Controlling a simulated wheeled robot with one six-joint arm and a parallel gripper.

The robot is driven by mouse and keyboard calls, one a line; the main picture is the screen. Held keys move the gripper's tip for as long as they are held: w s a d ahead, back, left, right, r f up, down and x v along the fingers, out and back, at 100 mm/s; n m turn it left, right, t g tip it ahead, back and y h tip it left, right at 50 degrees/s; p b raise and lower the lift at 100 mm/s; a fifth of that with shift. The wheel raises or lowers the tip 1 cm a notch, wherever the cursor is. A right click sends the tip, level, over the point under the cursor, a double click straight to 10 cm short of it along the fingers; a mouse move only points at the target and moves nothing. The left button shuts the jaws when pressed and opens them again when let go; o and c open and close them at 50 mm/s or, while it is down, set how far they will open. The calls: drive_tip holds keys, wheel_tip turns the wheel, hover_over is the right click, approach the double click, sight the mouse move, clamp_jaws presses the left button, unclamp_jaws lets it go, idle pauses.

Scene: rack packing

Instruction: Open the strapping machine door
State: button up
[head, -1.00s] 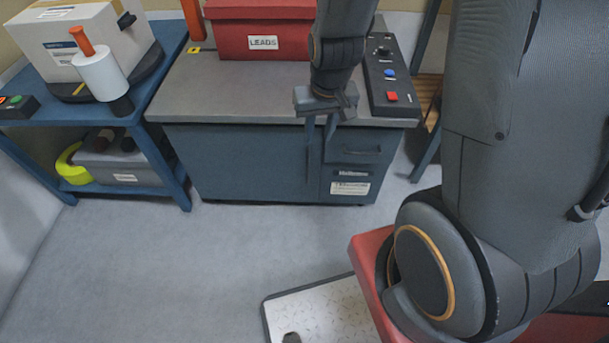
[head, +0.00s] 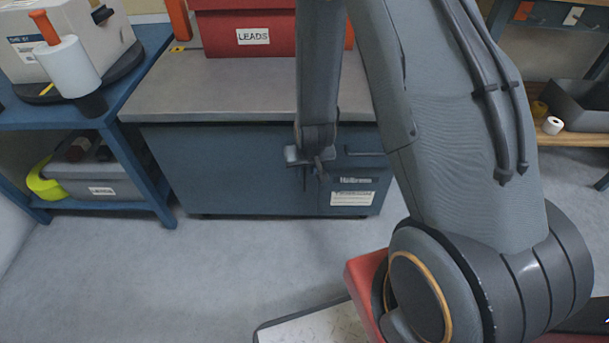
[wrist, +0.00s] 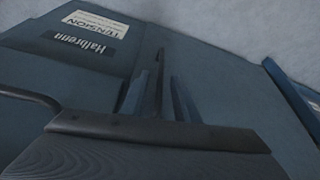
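The strapping machine (head: 250,165) is a blue-grey cabinet with a grey top. Its wide front door (head: 235,180) looks shut, left of a narrow panel with a "Halbrenn" label (head: 356,180) and a white label (head: 352,198). My gripper (head: 313,182) hangs in front of the door's right edge, fingers down. In the wrist view, the fingers (wrist: 157,98) stand apart beside the seam by the panel. A thin dark upright piece shows among them; I cannot tell whether it is a door handle or whether anything touches it. The labels appear upside down there.
A red "LEADS" box (head: 265,35) stands on the machine top. A dark bar handle (head: 365,153) is on the right panel. A blue shelf cart (head: 140,75) stands to the left. Open floor (head: 190,270) lies in front. A shelf with a dark bin (head: 585,105) is at right.

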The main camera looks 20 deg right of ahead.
sight(305, 172)
drive_tip(key=shift+b+x, duration=0.35)
drive_tip(key=shift+x, duration=1.4)
clamp_jaws()
